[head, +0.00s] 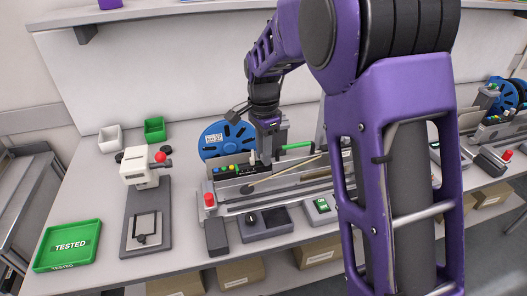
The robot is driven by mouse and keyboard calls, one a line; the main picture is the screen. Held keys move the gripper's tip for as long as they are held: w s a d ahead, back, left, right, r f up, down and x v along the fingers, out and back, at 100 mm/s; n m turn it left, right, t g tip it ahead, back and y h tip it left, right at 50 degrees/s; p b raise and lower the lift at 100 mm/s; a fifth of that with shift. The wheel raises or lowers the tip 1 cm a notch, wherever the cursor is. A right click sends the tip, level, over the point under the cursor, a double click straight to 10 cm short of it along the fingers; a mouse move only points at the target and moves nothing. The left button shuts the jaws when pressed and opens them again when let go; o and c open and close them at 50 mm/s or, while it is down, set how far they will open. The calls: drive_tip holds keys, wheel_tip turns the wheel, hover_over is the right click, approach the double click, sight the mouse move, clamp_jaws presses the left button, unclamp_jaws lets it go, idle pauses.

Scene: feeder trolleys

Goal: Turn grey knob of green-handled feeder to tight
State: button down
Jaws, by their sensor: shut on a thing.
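The feeder with the green handle (297,146) lies on the bench in the middle of the head view, with a blue reel (228,137) at its back left. My gripper (264,160) points down at the feeder, just left of the green handle. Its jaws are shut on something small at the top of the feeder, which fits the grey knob. The knob itself is hidden by the jaws, so I cannot see its angle or marks.
A green TESTED tray (68,262) is at the front left, beside a white press with a red knob (160,156). My arm hides much of the right side.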

idle(0.3)
drive_tip(key=c, duration=0.7)
unclamp_jaws()
wheel_tip(320, 180, up, 17)
drive_tip(key=shift+r, duration=0.2)
